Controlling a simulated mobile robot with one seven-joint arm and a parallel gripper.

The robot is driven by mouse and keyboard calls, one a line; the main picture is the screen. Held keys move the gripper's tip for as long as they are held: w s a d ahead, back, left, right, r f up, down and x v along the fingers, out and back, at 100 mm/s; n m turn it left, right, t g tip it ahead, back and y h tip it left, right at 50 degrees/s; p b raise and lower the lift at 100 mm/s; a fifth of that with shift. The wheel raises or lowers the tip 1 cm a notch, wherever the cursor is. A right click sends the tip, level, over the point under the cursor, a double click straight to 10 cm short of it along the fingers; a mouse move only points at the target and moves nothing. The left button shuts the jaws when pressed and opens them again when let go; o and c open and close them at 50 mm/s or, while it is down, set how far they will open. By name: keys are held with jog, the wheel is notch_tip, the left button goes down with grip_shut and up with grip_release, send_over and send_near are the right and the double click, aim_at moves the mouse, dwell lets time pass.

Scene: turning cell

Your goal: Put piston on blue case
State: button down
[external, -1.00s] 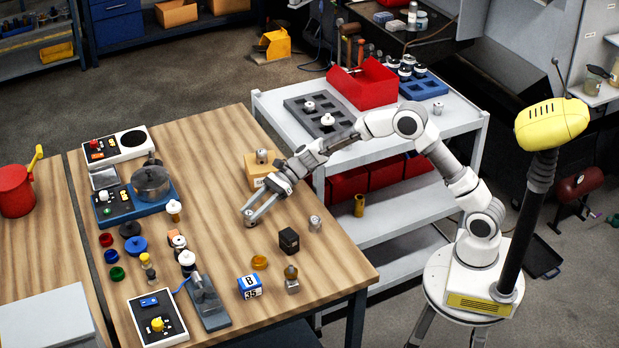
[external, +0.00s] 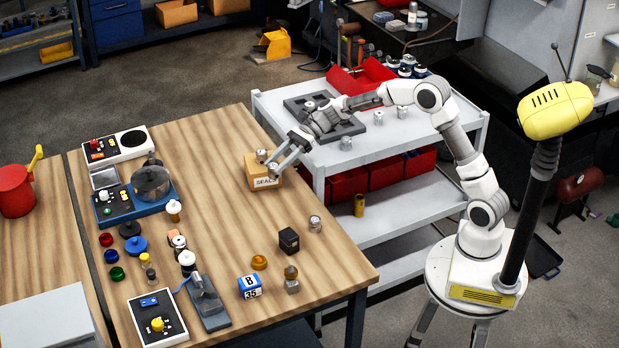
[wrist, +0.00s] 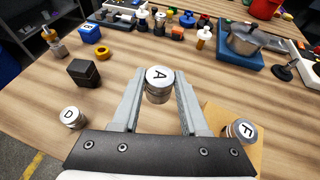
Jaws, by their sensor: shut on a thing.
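My gripper (external: 271,165) is shut on a silver piston marked A (wrist: 159,80), which sits between the fingertips in the wrist view. It is by the cardboard box (external: 263,180) labelled SEAL, at the table's cart-side edge. A piston marked F (wrist: 242,130) stands on that box, to the right of my gripper in the wrist view. A piston marked D (wrist: 72,118) stands on the table at left, and also shows in the external view (external: 315,224).
The white cart (external: 450,125) bears a grey tray (external: 350,128), a red bin (external: 350,80) and several loose cylinders. A black box (external: 289,240), an amber ring (external: 259,262) and a blue-white block (external: 249,287) stand on the table. Mid-table is fairly clear.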

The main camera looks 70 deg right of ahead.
jog(key=s+a+r+n+g+p, duration=0.2)
jog(key=a+r, duration=0.1)
jog(key=a, duration=0.9)
jog(key=n+g+y, duration=0.1)
jog(key=g, duration=0.1)
send_over(253, 277)
jog(key=f, duration=0.5)
jog(key=shift+d+b, duration=0.25)
jog(key=shift+b, duration=0.1)
jog(key=shift+a+f, duration=0.3)
jog(key=shift+a, duration=0.05)
jog(key=shift+f+b, duration=0.6)
jog(key=shift+f, duration=1.2)
jog(key=shift+f, duration=0.1)
jog(key=shift+f, duration=0.15)
jog(key=shift+c, duration=2.1)
grip_release()
